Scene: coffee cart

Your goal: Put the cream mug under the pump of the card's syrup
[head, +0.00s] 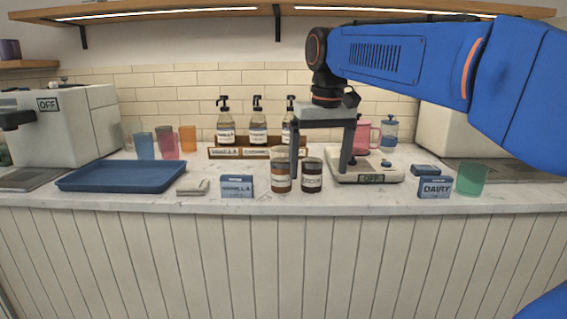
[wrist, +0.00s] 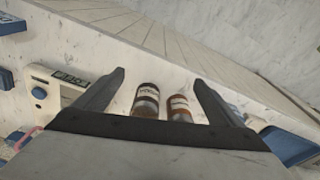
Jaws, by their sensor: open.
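Three pump bottles stand in a wooden rack at the back: the left bottle (head: 226,133), the middle bottle (head: 258,133) and the right bottle (head: 287,132), partly behind my gripper. A blue card (head: 237,186) at the counter's front appears to read VANILLA, like the left rack label. My gripper (head: 320,172) is open and empty, pointing down; its fingers also show in the wrist view (wrist: 160,77).
Two brown labelled jars, left (head: 281,178) and right (head: 312,176), stand near the front edge below my gripper. A scale (head: 365,176) is to the right. A blue tray (head: 120,176), a folded cloth (head: 192,187), a DAIRY card (head: 435,187) and a green cup (head: 471,179) flank them.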

